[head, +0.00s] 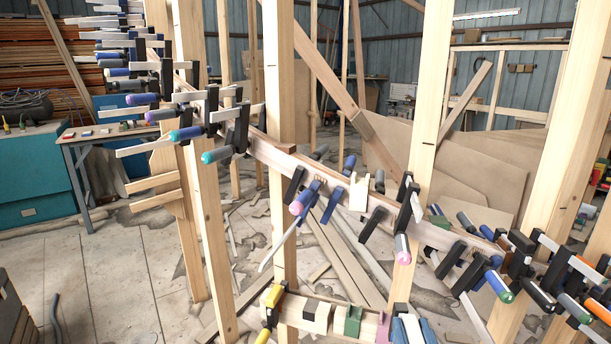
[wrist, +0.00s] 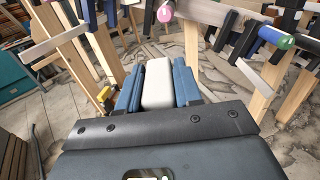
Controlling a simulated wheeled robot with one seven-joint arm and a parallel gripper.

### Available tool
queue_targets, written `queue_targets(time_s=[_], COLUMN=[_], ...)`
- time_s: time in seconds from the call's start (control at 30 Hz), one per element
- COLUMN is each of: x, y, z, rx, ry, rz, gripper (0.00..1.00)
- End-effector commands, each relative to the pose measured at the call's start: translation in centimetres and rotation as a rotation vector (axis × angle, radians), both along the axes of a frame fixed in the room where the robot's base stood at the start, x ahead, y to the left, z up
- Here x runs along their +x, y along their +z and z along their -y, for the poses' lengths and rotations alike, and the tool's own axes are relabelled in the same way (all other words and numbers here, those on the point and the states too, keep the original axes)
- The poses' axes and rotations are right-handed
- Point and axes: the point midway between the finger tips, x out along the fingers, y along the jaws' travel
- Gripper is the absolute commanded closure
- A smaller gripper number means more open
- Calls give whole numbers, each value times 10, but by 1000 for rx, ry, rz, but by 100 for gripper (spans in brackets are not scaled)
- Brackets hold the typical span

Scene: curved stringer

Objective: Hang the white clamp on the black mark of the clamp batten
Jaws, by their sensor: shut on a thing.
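The white clamp (wrist: 157,84) is between the two blue fingers of my gripper (wrist: 157,82) in the wrist view, and the gripper is shut on it. In the head view my gripper (head: 412,329) is at the bottom edge, with a strip of white (head: 411,327) between its blue fingers. Most of the clamp is hidden. It is close to the right end of the low pale batten (head: 287,313), which carries a yellow clamp (head: 273,297), a cream-and-black piece (head: 316,316), a green clamp (head: 353,321) and a purple one (head: 383,328). I cannot make out a black mark on it.
The curved stringer (head: 270,153) crosses above, crowded with clamps whose handles and bars stick out. Upright posts (head: 285,225) stand at the left, middle and right. A grey-legged bench (head: 105,132) stands at left. Loose boards (head: 340,255) lie on the floor.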

Motion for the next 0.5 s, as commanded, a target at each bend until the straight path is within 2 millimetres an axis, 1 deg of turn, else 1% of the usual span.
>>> queue_targets(time_s=[0.1,0.27,0.4,0.5], x=[-7,-18,-25,-29], y=[-22,-49,-63,-70], z=[11,22,30,33], rx=[-2,-4,-3,-2], ry=[20,46,58,62], rz=[-1,-1,1,2], gripper=[100,100,100,100])
